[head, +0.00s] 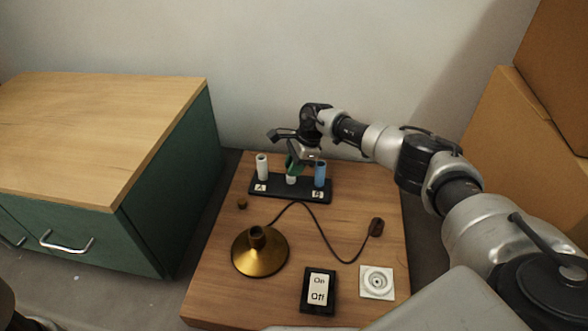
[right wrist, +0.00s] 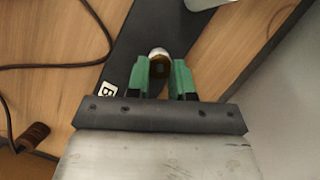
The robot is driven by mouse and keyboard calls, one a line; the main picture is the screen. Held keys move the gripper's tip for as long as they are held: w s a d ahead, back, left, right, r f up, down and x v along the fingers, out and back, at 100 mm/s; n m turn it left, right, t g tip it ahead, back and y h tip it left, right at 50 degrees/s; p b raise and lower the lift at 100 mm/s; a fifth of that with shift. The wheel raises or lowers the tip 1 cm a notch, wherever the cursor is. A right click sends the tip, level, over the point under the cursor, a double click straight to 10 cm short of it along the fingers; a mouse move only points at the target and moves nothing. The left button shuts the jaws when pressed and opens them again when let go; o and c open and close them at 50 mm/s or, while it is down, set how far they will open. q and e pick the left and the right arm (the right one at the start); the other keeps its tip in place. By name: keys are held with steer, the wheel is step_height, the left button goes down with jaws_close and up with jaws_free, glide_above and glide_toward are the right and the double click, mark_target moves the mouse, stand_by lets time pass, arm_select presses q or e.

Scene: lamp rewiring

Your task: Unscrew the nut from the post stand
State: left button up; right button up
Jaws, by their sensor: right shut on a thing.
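The post stand (head: 305,199) is a black bar at the back of the wooden board, with a white post (head: 262,167) at A, a short white middle post (head: 291,179) and a blue post (head: 320,174) at B. My right gripper (head: 295,165) is over the middle post, its green fingers pointing down. In the right wrist view its fingers (right wrist: 160,76) are closed on a small brass-coloured nut (right wrist: 159,70) at the white post top. The nut is mostly hidden by the fingers in the head view. My left gripper is not in view.
On the board (head: 215,280) are a brass lamp base (head: 260,252) with a dark cord and plug (head: 376,227), an On/Off switch (head: 318,290), a white socket plate (head: 377,282) and a small brown piece (head: 242,203). A green cabinet (head: 185,190) stands left, cardboard boxes (head: 510,140) right.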

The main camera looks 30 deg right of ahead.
steer(key=shift+w+n+g, duration=0.1)
steer(key=shift+n+g, duration=0.4)
steer(key=shift+n, duration=0.9)
